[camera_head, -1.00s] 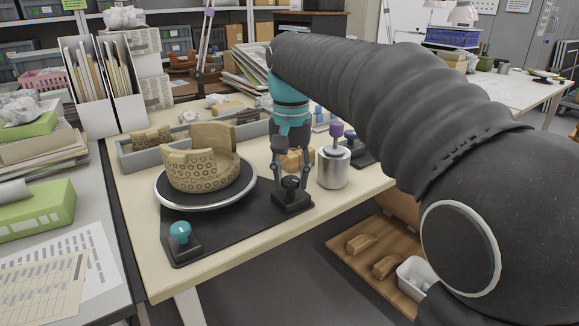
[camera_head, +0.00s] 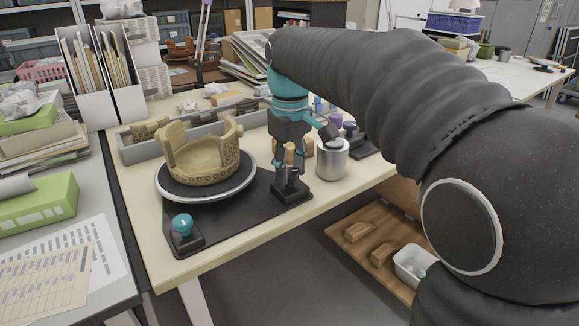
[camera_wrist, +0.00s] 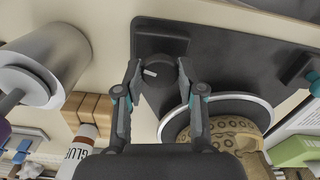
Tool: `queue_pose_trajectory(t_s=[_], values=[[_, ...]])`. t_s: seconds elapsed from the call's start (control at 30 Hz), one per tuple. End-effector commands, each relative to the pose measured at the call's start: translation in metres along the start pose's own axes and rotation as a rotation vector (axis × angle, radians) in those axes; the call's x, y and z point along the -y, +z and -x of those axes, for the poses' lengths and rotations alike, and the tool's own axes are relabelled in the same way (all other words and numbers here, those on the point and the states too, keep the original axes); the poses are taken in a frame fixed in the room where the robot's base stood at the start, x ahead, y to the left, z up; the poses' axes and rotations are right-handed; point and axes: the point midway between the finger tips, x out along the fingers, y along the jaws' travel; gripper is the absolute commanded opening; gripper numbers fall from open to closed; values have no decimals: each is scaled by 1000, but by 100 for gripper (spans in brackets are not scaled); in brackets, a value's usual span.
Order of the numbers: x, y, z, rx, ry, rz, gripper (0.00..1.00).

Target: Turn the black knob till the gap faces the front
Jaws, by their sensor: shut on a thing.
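The black knob (camera_wrist: 160,88) sits on its black base (camera_head: 291,192) at the right end of the dark mat. A pale pointer mark shows on its top in the wrist view. My gripper (camera_wrist: 160,72) reaches down from above with one finger on each side of the knob and is shut on it. The tan, ring-patterned sherd vessel (camera_head: 205,172) stands on the round turntable (camera_head: 204,205), left of my gripper. Its rim is uneven, with tall parts at the back and sides and a lower stretch toward the front. The vessel is partly cut off in the wrist view.
A teal knob (camera_head: 182,226) stands at the mat's front left. A metal cylinder (camera_head: 331,160) stands close right of my gripper. Wooden blocks (camera_wrist: 90,109) and a glue bottle (camera_wrist: 82,149) lie nearby. A grey tray (camera_head: 140,151) with sherds runs behind the turntable.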

Motion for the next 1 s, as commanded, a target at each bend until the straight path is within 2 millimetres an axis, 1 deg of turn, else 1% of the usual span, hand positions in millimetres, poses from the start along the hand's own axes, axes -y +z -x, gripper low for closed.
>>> queue_pose_trajectory(t_s=[0.2, 0.4, 0.67, 1.0], values=[[1, 0, -1, 0, -3, 146, 4], [2, -1, -1, 0, -4, 232, 4], [2, -1, -1, -1, -4, 278, 4], [2, -1, -1, -1, -5, 281, 4]])
